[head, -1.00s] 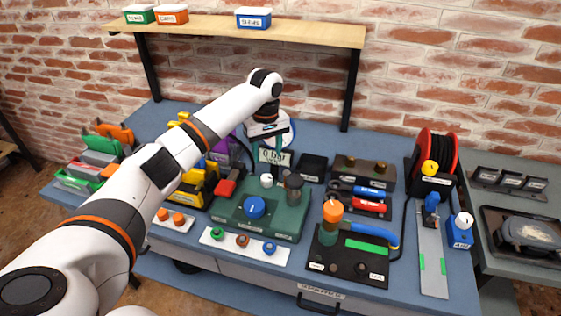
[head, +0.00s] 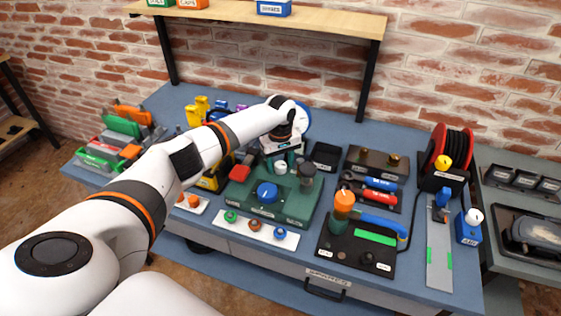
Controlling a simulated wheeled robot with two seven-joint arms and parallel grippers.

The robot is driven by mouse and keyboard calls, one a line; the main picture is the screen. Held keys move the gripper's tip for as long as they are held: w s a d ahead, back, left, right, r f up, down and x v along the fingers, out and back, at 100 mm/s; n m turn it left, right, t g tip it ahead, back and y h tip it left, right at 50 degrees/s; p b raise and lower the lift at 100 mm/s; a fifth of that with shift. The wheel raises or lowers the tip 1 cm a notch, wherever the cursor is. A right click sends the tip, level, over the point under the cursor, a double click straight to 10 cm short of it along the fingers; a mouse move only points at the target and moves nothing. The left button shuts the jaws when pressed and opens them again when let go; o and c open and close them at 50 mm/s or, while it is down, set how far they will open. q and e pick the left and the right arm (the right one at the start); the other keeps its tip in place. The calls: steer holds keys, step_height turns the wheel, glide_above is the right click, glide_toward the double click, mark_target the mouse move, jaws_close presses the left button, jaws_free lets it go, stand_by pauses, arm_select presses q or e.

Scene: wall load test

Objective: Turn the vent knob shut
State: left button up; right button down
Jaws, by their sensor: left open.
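A green test unit (head: 297,208) stands on the blue bench. It carries a large blue knob (head: 267,192) at its front, a small pale knob (head: 281,168) further back and a dark grey cylinder (head: 307,172) on the right. The labels are too small to read, so I cannot tell which one is the vent knob. My left gripper (head: 284,162) is open and points down at the back of the unit, right by the small pale knob. I cannot tell whether its fingers touch that knob. The gripper hides most of the unit's back. My right gripper is out of view.
A red block (head: 240,173) and yellow tools crowd the unit's left. A black tray (head: 325,156) lies behind right. A black plate with an orange-topped cylinder (head: 343,204) stands to the right. A white strip with several small knobs (head: 254,230) lies in front.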

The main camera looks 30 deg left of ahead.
arm_select(q)
steer(key=shift+f, duration=0.1)
steer(key=shift+c, duration=0.3)
steer(key=c, duration=0.9)
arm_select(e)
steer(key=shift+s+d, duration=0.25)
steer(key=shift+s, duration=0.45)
arm_select(q)
steer(key=shift+m, duration=0.3)
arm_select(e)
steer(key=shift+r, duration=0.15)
arm_select(q)
steer(key=shift+d+m+p, duration=0.1)
steer(key=shift+m+p, duration=0.85)
steer(key=shift+m, duration=0.25)
steer(key=m+p, duration=0.1)
steer(key=m, duration=0.3)
steer(key=shift+m, duration=0.3)
steer(key=m+p, duration=0.1)
steer(key=m, duration=0.9)
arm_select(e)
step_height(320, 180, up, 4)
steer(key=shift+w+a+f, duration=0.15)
arm_select(q)
steer(key=shift+m, duration=0.3)
